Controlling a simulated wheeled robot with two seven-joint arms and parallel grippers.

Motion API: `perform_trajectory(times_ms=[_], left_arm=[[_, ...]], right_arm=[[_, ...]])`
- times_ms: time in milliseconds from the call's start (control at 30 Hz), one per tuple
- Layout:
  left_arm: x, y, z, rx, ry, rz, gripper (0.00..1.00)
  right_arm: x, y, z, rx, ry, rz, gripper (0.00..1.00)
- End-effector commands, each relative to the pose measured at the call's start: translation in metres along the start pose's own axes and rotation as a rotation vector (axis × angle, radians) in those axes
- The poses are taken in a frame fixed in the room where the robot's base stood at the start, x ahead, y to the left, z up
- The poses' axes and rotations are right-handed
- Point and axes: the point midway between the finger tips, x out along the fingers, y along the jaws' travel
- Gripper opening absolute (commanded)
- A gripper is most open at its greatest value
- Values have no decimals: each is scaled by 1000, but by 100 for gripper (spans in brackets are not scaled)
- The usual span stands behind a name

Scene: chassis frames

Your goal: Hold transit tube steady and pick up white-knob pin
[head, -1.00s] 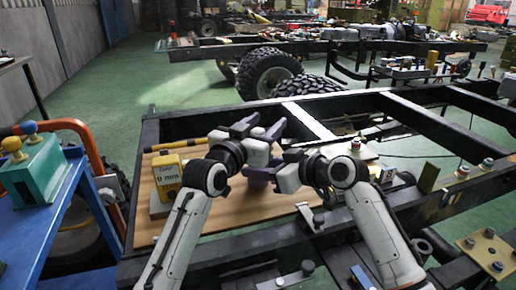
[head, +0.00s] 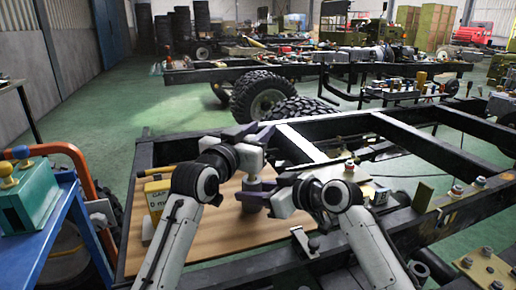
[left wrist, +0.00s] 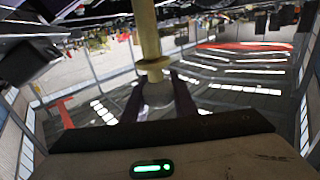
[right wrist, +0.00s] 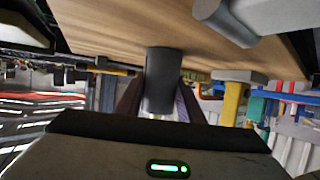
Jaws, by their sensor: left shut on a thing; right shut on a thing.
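The transit tube (head: 251,183), a dark grey cylinder, stands upright on the wooden board (head: 215,238). My right gripper (head: 263,190) is shut around it; in the right wrist view the tube (right wrist: 160,78) sits between the fingers (right wrist: 160,100). My left gripper (head: 255,132) is above the tube. A yellowish collar and shaft run out past the picture's top edge. The shaft's far end is hidden, so I cannot tell whether it is clear of the tube.
A yellow lettered block (head: 157,195) stands at the board's left. The black chassis frame (head: 135,225) surrounds the board. A blue cart (head: 50,245) with a teal box (head: 30,205) is at far left. The board's front is mostly clear.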

Motion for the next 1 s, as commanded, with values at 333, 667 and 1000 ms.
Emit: perform_trajectory(times_ms=[333,667,1000], left_arm=[[0,0,-55,0,2,0,0],[0,0,-58,-1,1,0,0],[0,0,-58,0,1,0,0]], right_arm=[[0,0,1,0,-1,0,9],[0,0,1,0,-2,0,38],[0,0,0,0,-1,0,56]])
